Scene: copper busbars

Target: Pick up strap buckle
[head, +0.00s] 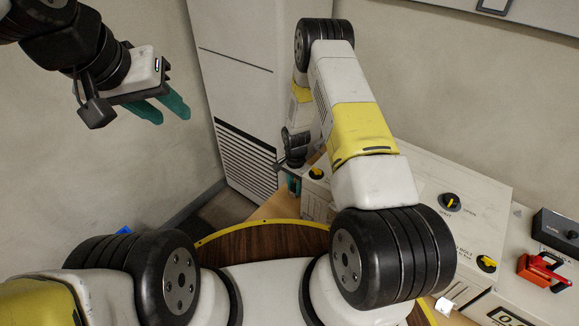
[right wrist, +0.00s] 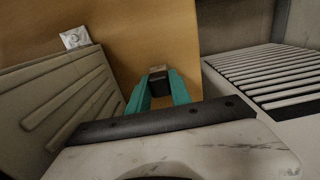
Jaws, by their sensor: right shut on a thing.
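In the right wrist view, the teal fingers of my right gripper (right wrist: 158,88) are shut on a small dark-grey block with a lighter face, which I take to be the strap buckle (right wrist: 158,74). It sits between the fingertips, over a tan wooden surface. In the head view my right gripper (head: 294,185) shows only as a bit of teal beside the pale box, and the buckle is hidden there. My left gripper (head: 168,109) is at the upper left, in the air and empty, its teal fingers apart.
A pale box (head: 455,190) with yellow-and-black knobs stands at the right. A red clamp-like part (head: 540,270) and a black box (head: 556,232) lie near it. A white vented cabinet (head: 232,80) stands behind. A small white plate (right wrist: 75,38) shows in the right wrist view.

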